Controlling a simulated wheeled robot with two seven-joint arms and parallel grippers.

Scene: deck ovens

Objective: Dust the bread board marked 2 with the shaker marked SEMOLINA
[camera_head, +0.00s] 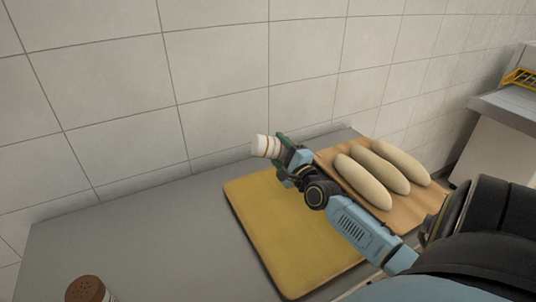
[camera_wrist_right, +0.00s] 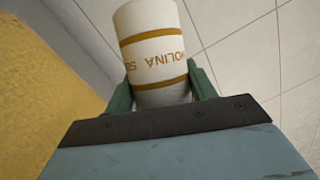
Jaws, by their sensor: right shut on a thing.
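The white shaker with brown bands (camera_head: 262,146) is in my right gripper (camera_head: 281,148), held above the far part of a yellow-brown board. In the right wrist view the shaker (camera_wrist_right: 155,50) shows part of the word SEMOLINA, upside down, between the green fingers of my right gripper (camera_wrist_right: 162,88). In the head view the shaker is tilted over onto its side. The yellowish bread board (camera_head: 285,235) lies on the counter below, and its surface also shows in the right wrist view (camera_wrist_right: 40,90). I see no number on it. My left gripper is not in view.
A second, browner board (camera_head: 408,212) with three pale loaves (camera_head: 385,168) lies to the right, partly behind my right arm. A brown-topped shaker (camera_head: 86,289) stands at the front left. The grey counter (camera_head: 150,235) is clear at left; a tiled wall (camera_head: 220,80) rises behind.

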